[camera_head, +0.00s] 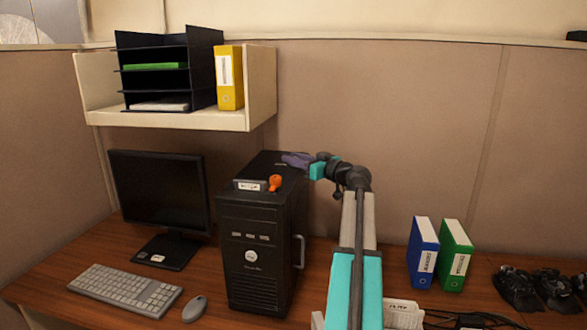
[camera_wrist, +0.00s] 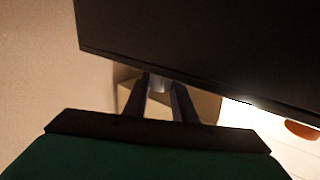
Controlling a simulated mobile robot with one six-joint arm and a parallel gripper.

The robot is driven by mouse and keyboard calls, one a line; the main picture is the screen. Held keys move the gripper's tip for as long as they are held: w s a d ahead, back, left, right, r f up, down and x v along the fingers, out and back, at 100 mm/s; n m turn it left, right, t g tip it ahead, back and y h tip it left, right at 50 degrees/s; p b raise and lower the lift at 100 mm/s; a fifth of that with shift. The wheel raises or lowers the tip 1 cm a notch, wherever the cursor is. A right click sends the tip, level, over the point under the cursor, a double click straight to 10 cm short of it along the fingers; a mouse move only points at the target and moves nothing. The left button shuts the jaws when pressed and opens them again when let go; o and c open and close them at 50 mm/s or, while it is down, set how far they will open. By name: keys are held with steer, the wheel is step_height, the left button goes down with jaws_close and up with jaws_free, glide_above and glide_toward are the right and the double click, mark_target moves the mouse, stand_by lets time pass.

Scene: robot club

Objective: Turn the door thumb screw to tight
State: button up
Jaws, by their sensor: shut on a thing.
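The black computer tower (camera_head: 255,250) stands on the desk, with a handle on its right side. In the wrist view its dark panel (camera_wrist: 200,40) fills the upper part. My gripper (camera_head: 292,160) reaches to the rear top of the tower from the right. In the wrist view its two dark fingers (camera_wrist: 158,85) close on a small pale grey piece at the panel's lower edge, which looks like the door thumb screw (camera_wrist: 157,82). Most of the screw is hidden by the fingers, so its turn cannot be told. In the head view the screw is hidden.
An orange knob-like object (camera_head: 275,182) and a small label plate (camera_head: 250,185) sit on the tower's top. A monitor (camera_head: 160,190), keyboard (camera_head: 125,288) and mouse (camera_head: 195,308) are left. Blue (camera_head: 423,255) and green (camera_head: 455,255) binders stand right. A shelf (camera_head: 262,90) hangs above.

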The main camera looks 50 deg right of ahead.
steer(key=m+h, duration=0.1)
steer(key=m+h+b, duration=0.1)
steer(key=h, duration=0.1)
steer(key=shift+a+f+b, duration=0.2)
steer(key=shift+b, duration=0.1)
steer(key=h, duration=0.1)
steer(key=m+h, duration=0.1)
steer(key=shift+r+m+g+h, duration=0.2)
steer(key=shift+m+g+h, duration=0.1)
steer(key=shift+g, duration=0.1)
steer(key=shift+d+r+m+g+h+p, duration=0.1)
steer(key=shift+m+g+h+p, duration=0.4)
steer(key=shift+m+h+p, duration=0.65)
steer(key=shift+d+m+g+h+p, duration=0.1)
steer(key=shift+m+g+h+p, duration=0.45)
steer(key=shift+h, duration=0.6)
steer(key=o, duration=1)
steer(key=shift+o, duration=0.2)
steer(key=shift+s, duration=0.1)
